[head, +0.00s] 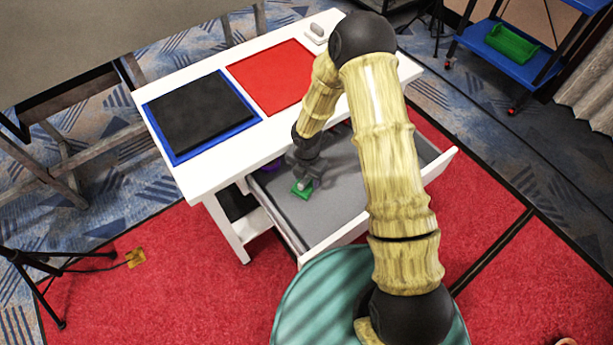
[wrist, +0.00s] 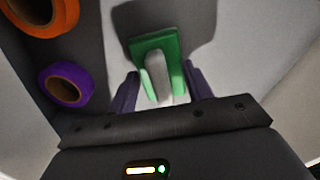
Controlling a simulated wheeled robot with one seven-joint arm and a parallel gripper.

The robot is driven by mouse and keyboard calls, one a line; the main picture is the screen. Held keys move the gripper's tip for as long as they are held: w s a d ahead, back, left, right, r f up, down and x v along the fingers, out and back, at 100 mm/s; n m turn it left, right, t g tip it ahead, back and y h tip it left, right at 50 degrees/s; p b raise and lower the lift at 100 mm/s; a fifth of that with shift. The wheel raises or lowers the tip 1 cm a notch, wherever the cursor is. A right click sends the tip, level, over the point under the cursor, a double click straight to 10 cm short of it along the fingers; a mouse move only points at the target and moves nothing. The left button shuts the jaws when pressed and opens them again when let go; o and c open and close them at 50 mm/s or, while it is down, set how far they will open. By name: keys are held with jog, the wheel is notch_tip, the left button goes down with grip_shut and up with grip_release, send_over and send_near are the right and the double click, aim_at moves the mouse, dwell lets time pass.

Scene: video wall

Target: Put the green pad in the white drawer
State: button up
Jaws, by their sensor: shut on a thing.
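The green pad (head: 302,188) is inside the open white drawer (head: 338,236), low over its grey floor, toward the left part. My gripper (head: 307,180) reaches down into the drawer and is shut on the pad. In the wrist view the green pad (wrist: 156,58) has a pale raised handle, which sits between the two fingers of my gripper (wrist: 160,85). A shadow lies on the floor just beyond the pad. I cannot tell whether the pad touches the drawer floor.
An orange roll (wrist: 46,14) and a purple roll (wrist: 66,84) lie in the drawer to the left. The white table (head: 185,180) above carries a black panel on a blue mat (head: 174,157), a red mat (head: 272,76) and a small grey-white object (head: 317,31). The drawer's right part looks clear.

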jog(key=o, duration=0.9)
jog(key=shift+o, duration=0.2)
notch_tip(320, 180, up, 12)
jog(key=p, duration=0.2)
jog(key=s+d+r+m+t, duration=0.1)
jog(key=s+d+r+m, duration=0.5)
jog(key=m, duration=0.8)
jog(key=s+d+r+m+t, duration=0.1)
jog(key=s+d+r+m, duration=0.6)
jog(key=m, duration=0.8)
notch_tip(320, 180, up, 3)
jog(key=shift+d+r+t, duration=0.1)
jog(key=shift+d+t, duration=0.2)
jog(key=shift+d, duration=0.05)
